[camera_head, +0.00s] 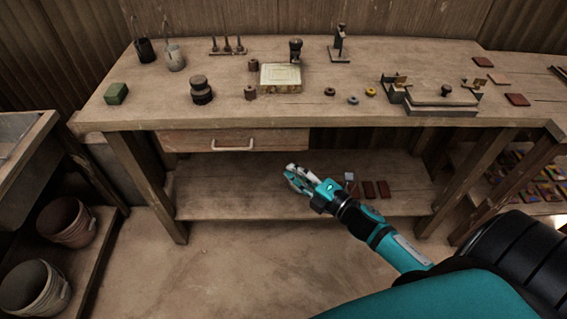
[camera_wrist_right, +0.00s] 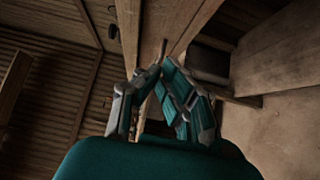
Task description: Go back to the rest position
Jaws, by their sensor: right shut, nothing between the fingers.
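My right gripper (camera_head: 292,177) is in front of the workbench, below the tabletop and over the lower shelf in the head view. It is shut and empty. The right wrist view shows its fingers (camera_wrist_right: 157,72) meeting at the tips, with wooden bench parts behind them. My right arm reaches in from the lower right. My left gripper does not show in either view.
The workbench (camera_head: 320,112) holds a metal press (camera_head: 440,97), a cream block (camera_head: 281,77), a green block (camera_head: 116,93) and small tools. A drawer (camera_head: 235,140) sits below its top. Dark red tiles (camera_head: 383,189) lie on the lower shelf (camera_head: 235,198). Buckets (camera_head: 66,222) stand at left. Floor in front is clear.

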